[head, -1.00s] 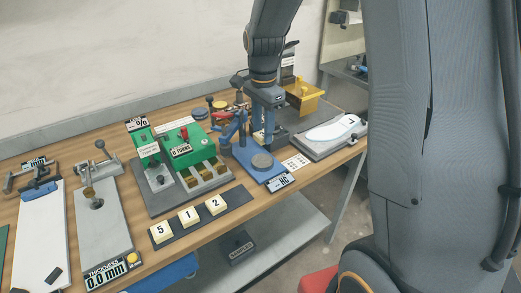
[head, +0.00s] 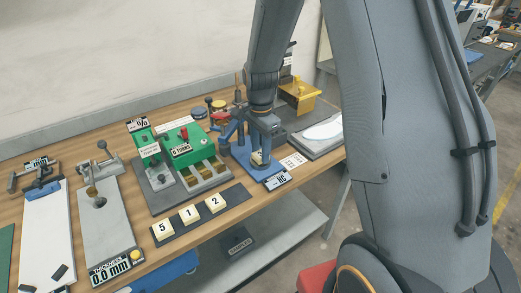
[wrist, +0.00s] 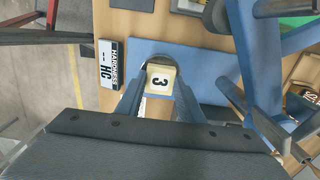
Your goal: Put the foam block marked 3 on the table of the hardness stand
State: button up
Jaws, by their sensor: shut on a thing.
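The foam block marked 3 (wrist: 161,79) is cream with a black 3 and sits between the fingers of my gripper (wrist: 158,92). My gripper (head: 260,150) is shut on it. In the head view the block (head: 258,158) is low over the blue hardness stand (head: 240,156), where its round grey table is. The block and my gripper hide most of that table. I cannot tell whether the block touches it. The stand's HC display (head: 278,180) stands at its front, and it also shows in the wrist view (wrist: 110,63) reading dashes.
A dark rack (head: 223,209) holds blocks 5, 1 and 2 at the front. A green device (head: 187,147) is left of the stand. A white insole (head: 323,131) lies on a grey plate to the right, with a yellow fixture (head: 298,96) behind. Blue stand arms (wrist: 272,130) are close to my gripper.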

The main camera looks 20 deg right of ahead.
aim_at(260, 154)
jog(key=o, duration=1)
jog(key=shift+f, duration=0.1)
notch_tip(260, 154, up, 12)
jog(key=b, duration=0.3)
jog(key=s+f+n, duration=0.2)
jog(key=s+n, duration=0.2)
jog(key=s, duration=0.1)
jog(key=s+f+n+t, duration=0.1)
jog(key=s+f+n, duration=0.1)
jog(key=s+n, duration=0.3)
jog(key=s+f+n, duration=0.2)
jog(key=s+n, duration=0.3)
jog(key=s, duration=0.2)
jog(key=shift+s, duration=0.15)
